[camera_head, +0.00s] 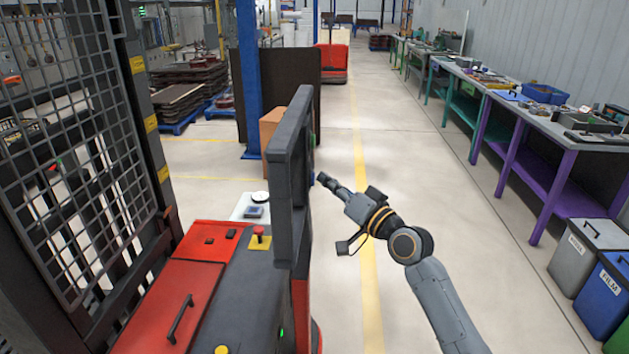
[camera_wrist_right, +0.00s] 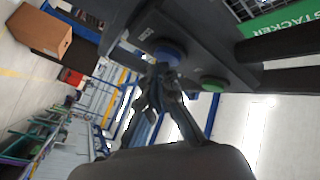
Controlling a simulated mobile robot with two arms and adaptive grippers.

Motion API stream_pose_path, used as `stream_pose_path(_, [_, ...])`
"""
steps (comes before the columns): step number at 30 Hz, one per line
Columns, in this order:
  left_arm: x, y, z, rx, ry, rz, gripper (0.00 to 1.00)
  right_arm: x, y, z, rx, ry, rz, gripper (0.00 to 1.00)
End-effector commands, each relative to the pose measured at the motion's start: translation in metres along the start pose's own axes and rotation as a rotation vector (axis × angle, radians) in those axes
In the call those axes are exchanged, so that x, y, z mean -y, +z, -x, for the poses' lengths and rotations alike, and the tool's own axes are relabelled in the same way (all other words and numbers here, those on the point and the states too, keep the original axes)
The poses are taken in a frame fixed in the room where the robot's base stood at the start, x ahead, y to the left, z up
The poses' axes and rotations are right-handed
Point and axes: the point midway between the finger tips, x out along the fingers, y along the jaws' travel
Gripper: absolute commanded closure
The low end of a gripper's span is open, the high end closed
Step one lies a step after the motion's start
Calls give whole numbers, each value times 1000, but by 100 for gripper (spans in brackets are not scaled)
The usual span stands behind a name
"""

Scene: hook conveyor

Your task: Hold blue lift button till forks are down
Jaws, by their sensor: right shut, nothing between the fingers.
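The blue lift button (camera_wrist_right: 167,52) sits on the dark control panel (camera_wrist_right: 190,45) of the stacker. A green button (camera_wrist_right: 214,84) is beside it. In the head view the panel (camera_head: 290,180) stands upright and edge-on, so its button face is mostly hidden. My right gripper (camera_head: 323,179) is shut and empty, its fingertips at the panel's right side. In the right wrist view its fingertips (camera_wrist_right: 160,72) are right at the blue button's edge and overlap it; I cannot tell whether it is pressed. The forks are not visible behind the mast mesh. My left gripper is not in view.
The red stacker body (camera_head: 165,305) has a red knob (camera_head: 258,233) on top. The mesh mast guard (camera_head: 75,130) fills the left side. Benches (camera_head: 545,115) and bins (camera_head: 580,250) line the right wall. The floor aisle with a yellow line (camera_head: 368,270) is clear.

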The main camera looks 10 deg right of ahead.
Motion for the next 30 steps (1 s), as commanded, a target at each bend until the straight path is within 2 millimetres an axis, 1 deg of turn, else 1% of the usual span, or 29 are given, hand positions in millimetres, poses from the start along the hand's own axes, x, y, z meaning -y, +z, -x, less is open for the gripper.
stream_pose_path(1, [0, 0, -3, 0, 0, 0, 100, -3, -1, 3, 0, 1, 2, 100])
stream_pose_path(4, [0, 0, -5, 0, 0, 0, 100, -5, -3, 6, 0, 2, 1, 100])
stream_pose_path(15, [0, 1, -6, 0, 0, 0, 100, -7, -5, 8, -1, 2, 0, 100])
stream_pose_path(25, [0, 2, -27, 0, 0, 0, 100, -25, -20, 30, -2, 3, 3, 100])
stream_pose_path(30, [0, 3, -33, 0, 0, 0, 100, -30, -27, 39, -1, 2, 2, 100])
